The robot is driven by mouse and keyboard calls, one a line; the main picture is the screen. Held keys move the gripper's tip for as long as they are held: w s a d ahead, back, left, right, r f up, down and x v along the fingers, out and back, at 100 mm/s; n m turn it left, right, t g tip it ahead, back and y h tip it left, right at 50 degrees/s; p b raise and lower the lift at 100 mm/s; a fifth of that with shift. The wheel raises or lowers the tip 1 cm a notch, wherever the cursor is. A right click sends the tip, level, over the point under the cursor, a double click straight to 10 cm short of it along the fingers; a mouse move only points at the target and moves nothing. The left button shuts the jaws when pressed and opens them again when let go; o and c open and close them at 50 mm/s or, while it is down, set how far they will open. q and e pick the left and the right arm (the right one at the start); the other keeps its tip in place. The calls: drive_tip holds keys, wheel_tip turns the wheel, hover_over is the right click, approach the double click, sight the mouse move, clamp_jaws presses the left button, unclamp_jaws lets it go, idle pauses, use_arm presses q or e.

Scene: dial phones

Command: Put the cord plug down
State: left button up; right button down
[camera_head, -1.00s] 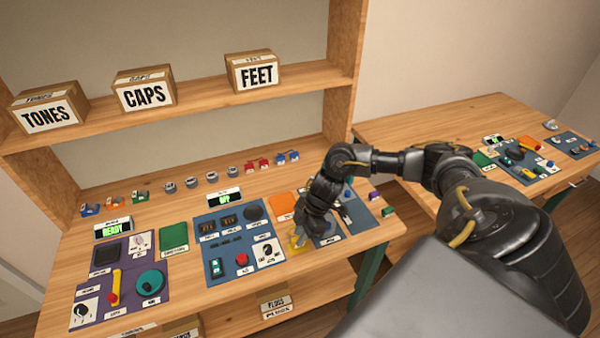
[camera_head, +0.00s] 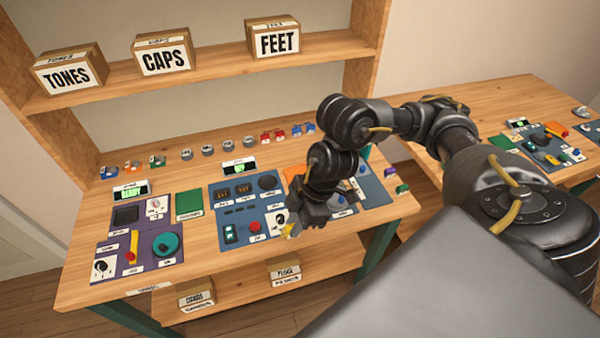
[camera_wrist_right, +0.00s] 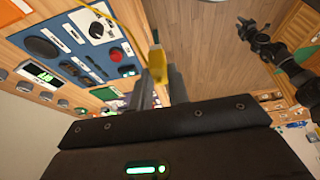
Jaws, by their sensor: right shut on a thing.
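My right gripper (camera_head: 291,229) is over the front edge of the workbench, near the blue mat's front right corner. It is shut on the yellow cord plug (camera_wrist_right: 156,63), which sticks out between its fingers in the wrist view. A yellow cord (camera_wrist_right: 124,22) runs from the plug toward the upper left in that view. In the head view only a small yellow bit of the plug (camera_head: 293,231) shows, and the gripper hides part of the bench. A dark arm with a gripper (camera_wrist_right: 250,30), apparently my left, shows in the wrist view; its jaws are unclear.
The blue mat (camera_head: 262,208) holds switches, a red button and a dial. A purple mat (camera_head: 108,231) with a teal dial lies to the left. Boxes labelled TONES, CAPS and FEET (camera_head: 275,42) stand on the shelf. Bare wood (camera_head: 200,253) shows along the front edge.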

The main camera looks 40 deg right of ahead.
drive_tip(key=w+r+m+t+b, duration=0.1)
drive_tip(key=w+r+m+b, duration=0.2)
drive_tip(key=w, duration=0.5)
drive_tip(key=shift+a+r, duration=0.4)
drive_tip(key=shift+r, duration=0.25)
